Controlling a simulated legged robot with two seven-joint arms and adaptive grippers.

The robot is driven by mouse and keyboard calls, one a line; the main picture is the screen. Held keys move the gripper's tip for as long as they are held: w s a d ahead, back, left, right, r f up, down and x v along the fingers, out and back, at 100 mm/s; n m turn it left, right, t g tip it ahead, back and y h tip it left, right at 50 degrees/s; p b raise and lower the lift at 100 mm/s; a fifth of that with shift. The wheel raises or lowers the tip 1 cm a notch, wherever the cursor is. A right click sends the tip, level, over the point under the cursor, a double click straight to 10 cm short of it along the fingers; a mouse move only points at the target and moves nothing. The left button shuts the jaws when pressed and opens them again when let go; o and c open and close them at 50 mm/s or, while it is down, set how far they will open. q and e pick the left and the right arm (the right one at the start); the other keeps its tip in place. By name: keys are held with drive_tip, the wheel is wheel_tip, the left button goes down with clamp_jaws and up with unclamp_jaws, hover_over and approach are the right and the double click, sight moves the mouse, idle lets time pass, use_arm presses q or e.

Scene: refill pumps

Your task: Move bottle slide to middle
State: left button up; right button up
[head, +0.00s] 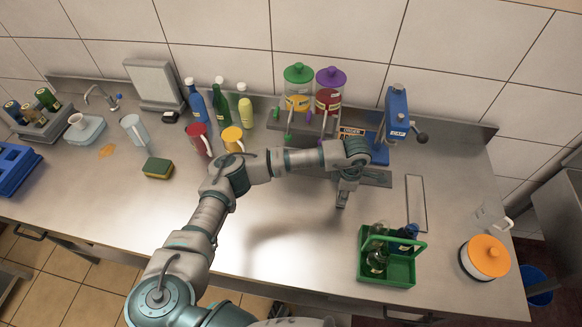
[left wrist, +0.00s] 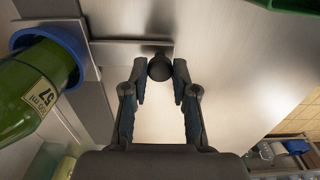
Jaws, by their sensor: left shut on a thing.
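The bottle slide shows in the left wrist view as a grey metal plate (left wrist: 118,52) with a black round knob (left wrist: 160,68) at its end. A green bottle (left wrist: 30,92) with a pale label stands in a blue ring holder (left wrist: 62,45) on the slide. My left gripper (head: 343,198) reaches down at the front of the filling station; in the left wrist view its fingertips (left wrist: 159,72) are shut on the knob from both sides. In the head view my arm hides the bottle and most of the slide. My right gripper is not in view.
Two dispensers, green-lidded (head: 298,88) and purple-lidded (head: 329,90), stand behind my arm. A blue capping press (head: 394,115) stands right of them. A green carrier (head: 372,270) with bottles sits at front right, near an orange-lidded jar (head: 486,256). The counter's front middle is clear.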

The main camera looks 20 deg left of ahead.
use_arm(q)
drive_tip(key=shift+w+d+b, duration=0.15)
drive_tip(key=shift+d+b, duration=0.05)
drive_tip(key=shift+b, duration=0.1)
idle(0.4)
drive_tip(key=o, duration=1)
wheel_tip(320, 180, up, 12)
drive_tip(key=shift+f, duration=0.1)
